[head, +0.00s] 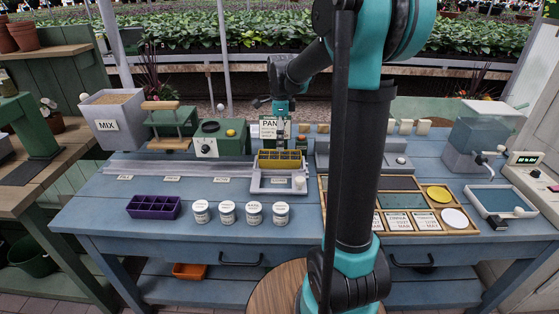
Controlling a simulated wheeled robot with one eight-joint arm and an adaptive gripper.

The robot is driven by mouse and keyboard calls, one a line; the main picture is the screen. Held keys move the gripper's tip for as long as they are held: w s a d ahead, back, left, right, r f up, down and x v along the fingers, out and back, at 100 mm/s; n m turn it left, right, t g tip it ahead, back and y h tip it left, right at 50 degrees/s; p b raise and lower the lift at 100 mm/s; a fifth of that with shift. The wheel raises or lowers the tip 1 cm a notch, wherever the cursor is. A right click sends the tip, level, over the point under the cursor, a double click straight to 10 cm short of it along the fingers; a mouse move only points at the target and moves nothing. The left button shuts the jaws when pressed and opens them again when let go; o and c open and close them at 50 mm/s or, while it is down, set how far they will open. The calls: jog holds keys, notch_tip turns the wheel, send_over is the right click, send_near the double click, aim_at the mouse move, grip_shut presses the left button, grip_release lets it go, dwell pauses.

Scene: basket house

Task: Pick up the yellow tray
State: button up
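The yellow tray (280,160), a celled seed tray, sits in a pale grey metal holder (278,186) near the middle of the blue bench. My arm reaches over the bench from the upper right, and its end with my gripper (281,118) is above and slightly behind the yellow tray, apart from it. The fingers are small and blend with the sign and dark parts behind, so whether they are open or shut cannot be told. Nothing is visibly held.
A purple tray (153,207) and several labelled white jars (228,212) stand at the front. A green box (221,139) and MIX bin (112,118) are at back left. A wooden organizer (452,228) lies right. An orange tray (188,271) is on the lower shelf.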

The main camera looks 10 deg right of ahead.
aim_at(280, 155)
jog(key=shift+a+f, duration=0.15)
jog(key=shift+f, duration=3.75)
jog(key=shift+c, duration=0.3)
jog(key=c, duration=1.5)
jog(key=shift+r, duration=0.1)
